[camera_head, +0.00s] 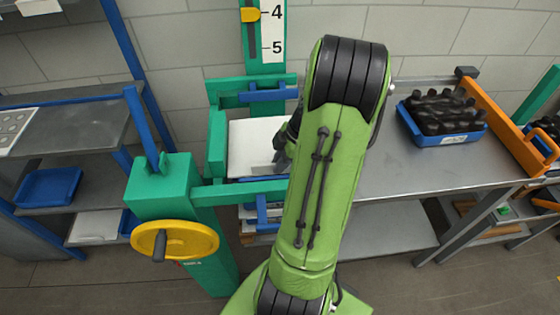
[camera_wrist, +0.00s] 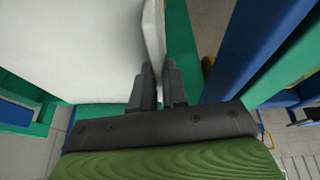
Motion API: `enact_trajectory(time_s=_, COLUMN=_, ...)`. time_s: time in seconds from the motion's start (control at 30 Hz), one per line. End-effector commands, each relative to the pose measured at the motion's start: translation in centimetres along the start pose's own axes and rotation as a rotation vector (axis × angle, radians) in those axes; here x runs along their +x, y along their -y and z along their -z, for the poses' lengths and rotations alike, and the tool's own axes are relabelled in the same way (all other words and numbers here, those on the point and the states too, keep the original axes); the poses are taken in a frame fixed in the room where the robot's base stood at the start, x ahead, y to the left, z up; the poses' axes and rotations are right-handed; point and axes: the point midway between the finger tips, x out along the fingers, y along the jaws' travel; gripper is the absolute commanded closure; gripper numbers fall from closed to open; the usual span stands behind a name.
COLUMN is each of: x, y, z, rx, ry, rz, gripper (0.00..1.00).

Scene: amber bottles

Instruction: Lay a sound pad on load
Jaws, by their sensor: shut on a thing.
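A white pad (camera_head: 252,145) lies inside the green frame of a press (camera_head: 215,140), below its upper crossbar. In the wrist view the white pad (camera_wrist: 75,45) fills the upper left, with its edge running down between my fingers. My gripper (camera_wrist: 160,85) is shut on this edge. In the head view my gripper (camera_head: 283,152) is at the pad's right side, partly hidden by my green arm. What lies under the pad is hidden, and I cannot tell whether the pad rests on anything.
A yellow handwheel (camera_head: 175,241) sticks out at the press's front left. A scale with a yellow marker (camera_head: 250,14) rises behind. A grey table (camera_head: 420,175) at right holds a blue crate (camera_head: 452,136) of dark bottles beside an orange rail (camera_head: 510,130). Grey shelves (camera_head: 75,128) stand left.

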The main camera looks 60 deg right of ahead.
Motion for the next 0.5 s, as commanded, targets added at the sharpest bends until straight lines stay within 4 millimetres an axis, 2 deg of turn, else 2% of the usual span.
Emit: enact_trajectory(time_s=0.5, x=1.05, y=0.05, z=-0.41, rx=-0.001, ry=0.0, rz=0.0, gripper=1.0)
